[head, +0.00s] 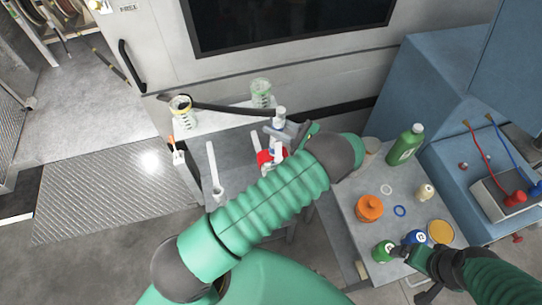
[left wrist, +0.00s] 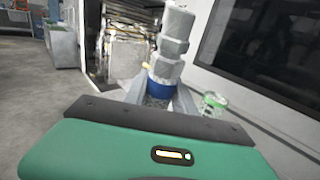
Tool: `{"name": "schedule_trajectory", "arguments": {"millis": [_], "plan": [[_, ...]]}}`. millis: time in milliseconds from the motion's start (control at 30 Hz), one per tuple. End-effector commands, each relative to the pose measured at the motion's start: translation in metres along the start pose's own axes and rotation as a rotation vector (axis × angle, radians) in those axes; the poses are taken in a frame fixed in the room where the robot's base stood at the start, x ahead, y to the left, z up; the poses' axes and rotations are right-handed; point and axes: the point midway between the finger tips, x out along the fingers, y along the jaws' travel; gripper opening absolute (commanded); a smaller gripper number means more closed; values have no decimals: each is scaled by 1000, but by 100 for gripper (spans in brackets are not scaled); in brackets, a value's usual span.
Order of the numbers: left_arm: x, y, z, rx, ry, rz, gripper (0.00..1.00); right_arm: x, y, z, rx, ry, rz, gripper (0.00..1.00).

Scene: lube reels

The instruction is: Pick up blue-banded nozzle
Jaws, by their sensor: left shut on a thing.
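The blue-banded nozzle (head: 279,117) is a pale metal piece, held upright above the grey bench at the centre of the head view. In the left wrist view the nozzle (left wrist: 172,45) stands up from between the fingers, with its blue band (left wrist: 160,88) low down. My left gripper (head: 281,131) is shut on it. The nozzle's lower end is hidden by the gripper. My right gripper (head: 403,252) is at the lower right, close to a green round-topped item (head: 384,251) and a blue one (head: 414,238); its finger opening is unclear.
Two clear jars, one with a yellow rim (head: 181,112) and one greenish (head: 261,93), stand at the back. A white wrench-like tool (head: 214,172) and a red item (head: 265,158) lie nearer. The right table holds a green bottle (head: 405,146) and an orange container (head: 369,208).

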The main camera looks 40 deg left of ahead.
Motion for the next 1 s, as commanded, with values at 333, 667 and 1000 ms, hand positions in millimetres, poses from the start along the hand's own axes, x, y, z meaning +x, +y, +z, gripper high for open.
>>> {"name": "schedule_trajectory", "arguments": {"millis": [333,667,1000], "plan": [[5,0,1,-2,1,2,0,0,-1,0,-2,0,-1,93],[-3,0,3,-2,-6,0,0,0,0,0,-1,0,0,93],[3,-1,2,-4,-2,1,0,0,0,0,-1,0,0,93]]}}
